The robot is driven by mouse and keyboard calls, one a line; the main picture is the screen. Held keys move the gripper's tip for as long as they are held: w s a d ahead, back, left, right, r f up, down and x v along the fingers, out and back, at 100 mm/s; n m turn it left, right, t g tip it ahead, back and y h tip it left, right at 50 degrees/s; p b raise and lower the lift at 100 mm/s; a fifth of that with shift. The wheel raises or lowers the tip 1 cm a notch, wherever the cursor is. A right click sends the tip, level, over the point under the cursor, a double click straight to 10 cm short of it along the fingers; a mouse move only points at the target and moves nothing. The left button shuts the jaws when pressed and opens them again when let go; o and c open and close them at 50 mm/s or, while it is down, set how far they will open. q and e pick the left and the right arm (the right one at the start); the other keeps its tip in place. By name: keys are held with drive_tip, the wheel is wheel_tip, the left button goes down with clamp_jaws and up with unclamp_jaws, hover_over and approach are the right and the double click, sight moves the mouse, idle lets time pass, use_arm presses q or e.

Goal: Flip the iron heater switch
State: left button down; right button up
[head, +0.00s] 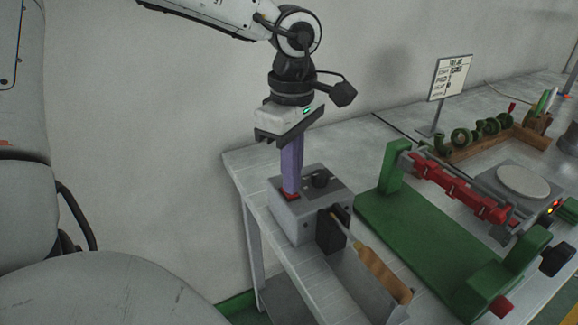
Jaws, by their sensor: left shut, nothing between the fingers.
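The iron heater is a grey box (305,218) on the near left corner of the white table. Its red switch (290,196) is on the left part of the sloped top face, with a black knob (320,178) to its right. My left gripper (291,192) points straight down from above, its purple fingers shut together. The fingertips are at the red switch and cover part of it; I cannot tell whether they touch it or which way the switch is tipped. My right gripper is not in view.
A wooden-handled iron (381,272) rests in a black holder (331,232) in front of the box. A green fixture (425,240) with red clamps stands to the right. A sign (450,77) and a wooden rack (480,146) of green parts stand farther back.

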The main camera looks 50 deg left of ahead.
use_arm(q)
drive_tip(key=shift+f+b, duration=0.4)
drive_tip(key=shift+f, duration=0.1)
drive_tip(key=shift+r, duration=0.1)
wheel_tip(320, 180, up, 7)
drive_tip(key=p, duration=0.4)
drive_tip(key=shift+p, duration=0.35)
idle(0.5)
